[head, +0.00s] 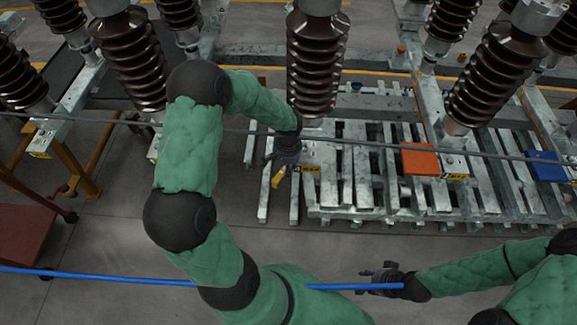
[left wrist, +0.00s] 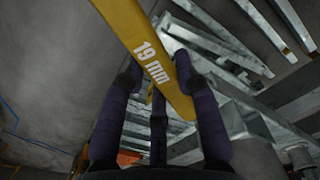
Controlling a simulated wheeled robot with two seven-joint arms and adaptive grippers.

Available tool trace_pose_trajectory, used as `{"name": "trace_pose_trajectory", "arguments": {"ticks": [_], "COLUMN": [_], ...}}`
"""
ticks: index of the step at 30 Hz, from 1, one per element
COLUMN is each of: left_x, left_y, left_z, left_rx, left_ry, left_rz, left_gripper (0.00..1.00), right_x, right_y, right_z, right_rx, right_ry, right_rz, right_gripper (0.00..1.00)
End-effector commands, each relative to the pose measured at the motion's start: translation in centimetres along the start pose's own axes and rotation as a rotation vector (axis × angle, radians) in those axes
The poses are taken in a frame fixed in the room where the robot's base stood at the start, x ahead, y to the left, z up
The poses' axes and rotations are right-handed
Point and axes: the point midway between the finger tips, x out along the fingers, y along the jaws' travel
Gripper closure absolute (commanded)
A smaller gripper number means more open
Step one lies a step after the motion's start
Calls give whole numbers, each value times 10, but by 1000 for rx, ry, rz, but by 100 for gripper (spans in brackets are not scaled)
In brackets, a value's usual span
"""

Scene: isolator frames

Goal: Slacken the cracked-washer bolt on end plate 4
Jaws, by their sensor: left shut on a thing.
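My left gripper (head: 284,158) is at the foot of the middle brown insulator, shut on a yellow spanner (head: 278,178). In the left wrist view the spanner (left wrist: 150,60), marked "19 mm", lies across between the dark fingers (left wrist: 158,85). A plate with a yellow label (head: 311,169) is just right of the spanner; I cannot read its number. The cracked-washer bolt cannot be made out in either view. My right gripper (head: 376,278) is low at right, away from the frames, beside a blue line; whether its fingers are closed is unclear.
Several brown ribbed insulators (head: 318,62) stand on steel frames. Slatted galvanised steel (head: 350,190) lies below, with an orange box (head: 420,160) and a blue box (head: 545,166). A dark cable (head: 400,148) and a blue line (head: 90,276) cross the view. The grey floor (head: 100,230) at left is open.

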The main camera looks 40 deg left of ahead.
Motion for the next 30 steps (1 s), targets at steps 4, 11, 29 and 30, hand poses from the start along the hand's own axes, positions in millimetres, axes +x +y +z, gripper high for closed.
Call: {"name": "trace_pose_trajectory", "arguments": {"ticks": [4, 11, 29, 30], "left_x": [-1, 2, 15, 16], "left_y": [0, 0, 0, 0], "left_z": [0, 0, 0, 0], "left_rx": [0, 0, 0, 0], "left_ry": [1, 1, 1, 1], "left_rz": [0, 0, 0, 0], "left_gripper": [100, 100, 100, 100], "right_x": [0, 2, 12, 13], "right_y": [0, 1, 4, 5], "right_z": [0, 0, 0, 0], "right_rx": [0, 0, 0, 0], "right_ry": [0, 0, 0, 0], "right_rz": [0, 0, 0, 0], "right_gripper": [60, 60, 60, 60]}}
